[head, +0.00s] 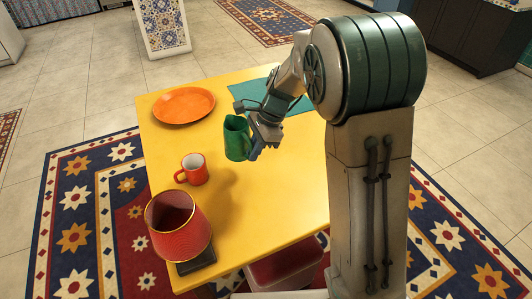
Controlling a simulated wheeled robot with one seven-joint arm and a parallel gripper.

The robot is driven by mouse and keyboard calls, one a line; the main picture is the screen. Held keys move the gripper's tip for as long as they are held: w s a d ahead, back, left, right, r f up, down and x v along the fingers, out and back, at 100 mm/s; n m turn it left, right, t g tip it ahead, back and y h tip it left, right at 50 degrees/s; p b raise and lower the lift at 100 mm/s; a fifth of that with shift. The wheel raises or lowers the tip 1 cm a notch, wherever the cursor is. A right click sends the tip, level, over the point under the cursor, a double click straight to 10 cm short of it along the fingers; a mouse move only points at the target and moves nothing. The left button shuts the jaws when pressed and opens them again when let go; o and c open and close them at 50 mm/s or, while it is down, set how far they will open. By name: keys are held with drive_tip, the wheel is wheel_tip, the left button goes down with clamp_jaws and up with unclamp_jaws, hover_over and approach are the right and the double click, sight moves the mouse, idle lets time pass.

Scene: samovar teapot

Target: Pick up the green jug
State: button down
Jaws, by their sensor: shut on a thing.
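The green jug (236,138) is at the middle of the yellow table (285,190) in the head view, roughly upright. My gripper (254,138) is at its right side and is shut on it. The fingers hide part of the jug's right side. I cannot tell for sure whether its base touches the table or hangs just above it.
An orange plate (183,105) lies at the back left of the table, and a teal cloth (285,101) lies behind my gripper. A red-orange mug (193,170) and a red lamp-like vessel (180,226) on a dark base stand at front left. The front right tabletop is clear.

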drive_tip(key=shift+s+a+r, duration=0.1)
drive_tip(key=shift+a+r, duration=0.4)
drive_tip(key=shift+a, duration=0.35)
drive_tip(key=shift+a+r, duration=0.55)
drive_tip(key=shift+a, duration=0.3)
drive_tip(key=shift+s+a+r, duration=0.1)
drive_tip(key=shift+a+r, duration=0.4)
drive_tip(key=shift+a, duration=0.35)
